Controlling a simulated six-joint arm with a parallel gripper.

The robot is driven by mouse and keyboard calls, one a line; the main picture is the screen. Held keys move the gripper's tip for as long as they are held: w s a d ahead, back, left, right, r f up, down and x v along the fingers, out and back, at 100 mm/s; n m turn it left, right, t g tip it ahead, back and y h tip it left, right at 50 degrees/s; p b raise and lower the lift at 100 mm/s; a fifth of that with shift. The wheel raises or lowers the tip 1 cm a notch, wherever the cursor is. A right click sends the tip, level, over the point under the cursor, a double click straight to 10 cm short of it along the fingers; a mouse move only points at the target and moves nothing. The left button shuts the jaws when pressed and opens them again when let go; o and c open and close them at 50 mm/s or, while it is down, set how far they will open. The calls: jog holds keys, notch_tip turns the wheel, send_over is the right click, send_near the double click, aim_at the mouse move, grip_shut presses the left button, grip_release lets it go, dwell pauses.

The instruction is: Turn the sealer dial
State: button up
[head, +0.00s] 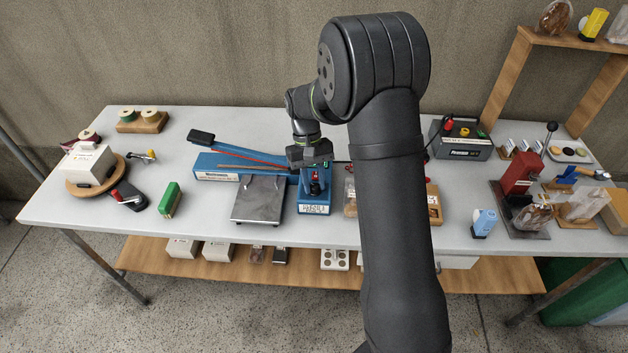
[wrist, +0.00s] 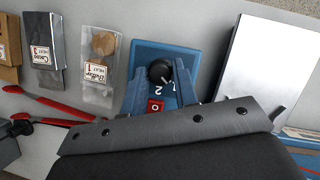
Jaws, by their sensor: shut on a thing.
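The blue sealer (head: 228,173) lies on the table, with a long arm angled up at its left. Its blue control box (head: 315,209) is at its right end. In the wrist view, the round black dial (wrist: 159,71) sits on the blue panel (wrist: 150,50), with white numbers, 1 and 2 among them, beside it. A red switch (wrist: 155,106) marked 0 is near it. My gripper (head: 314,180) points down over the control box. In the wrist view, the fingers of my gripper (wrist: 161,82) are on either side of the dial, shut on it. The dial's exact setting is unclear.
A metal plate (head: 258,198) stands just left of the control box. In the wrist view, bags labelled Butter (wrist: 98,70) and Cocoa (wrist: 42,55) lie near the panel. A red press (head: 520,175) stands at the right.

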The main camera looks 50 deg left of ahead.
dwell(0.3)
jog(key=o, duration=0.7)
jog(key=v, duration=1.7)
jog(key=shift+w+a+r, duration=0.1)
jog(key=shift+a+r, duration=0.05)
jog(key=shift+a, duration=0.05)
jog(key=x, duration=1.7)
jog(key=shift+d, duration=0.25)
